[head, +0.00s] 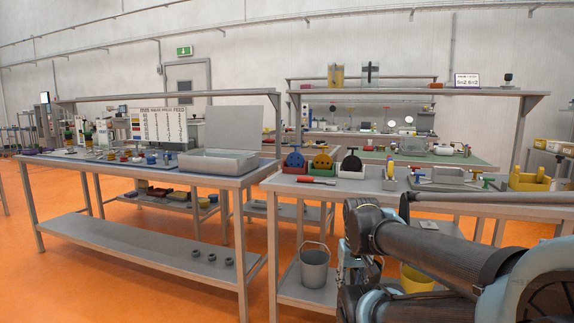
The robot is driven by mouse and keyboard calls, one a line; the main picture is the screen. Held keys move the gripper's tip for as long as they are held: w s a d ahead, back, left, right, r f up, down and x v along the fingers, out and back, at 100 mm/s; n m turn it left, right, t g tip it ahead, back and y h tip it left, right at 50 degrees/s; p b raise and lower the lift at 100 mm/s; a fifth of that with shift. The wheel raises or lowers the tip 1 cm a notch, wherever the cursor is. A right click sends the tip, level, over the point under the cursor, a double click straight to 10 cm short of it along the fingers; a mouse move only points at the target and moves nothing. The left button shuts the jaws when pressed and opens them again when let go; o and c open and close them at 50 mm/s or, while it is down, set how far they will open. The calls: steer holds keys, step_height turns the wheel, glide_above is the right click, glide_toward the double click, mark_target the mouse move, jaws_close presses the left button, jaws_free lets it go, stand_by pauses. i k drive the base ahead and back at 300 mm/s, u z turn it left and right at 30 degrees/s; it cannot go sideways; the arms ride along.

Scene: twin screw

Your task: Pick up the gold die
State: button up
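I cannot single out the gold die with certainty at this distance. A yellow-gold disc (320,159) stands upright on the right-hand grey table, between a blue disc (294,160) and a black disc (351,162). Each disc sits in a small block-like holder. Many small coloured parts (137,158) lie on the left table, too small to tell apart. My arm fills the lower right, well in front of the right-hand table. No gripper fingers show.
The left workbench (150,174) carries an open grey case (218,160). A red-handled tool (316,180) lies on the right-hand table. A yellow bin (528,181) stands at its right. A grey bucket (314,264) sits on its lower shelf. Orange floor (100,285) is clear at left.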

mark_target(323, 160)
steer(key=u, duration=0.1)
steer(key=i, duration=0.9)
steer(key=z, duration=0.15)
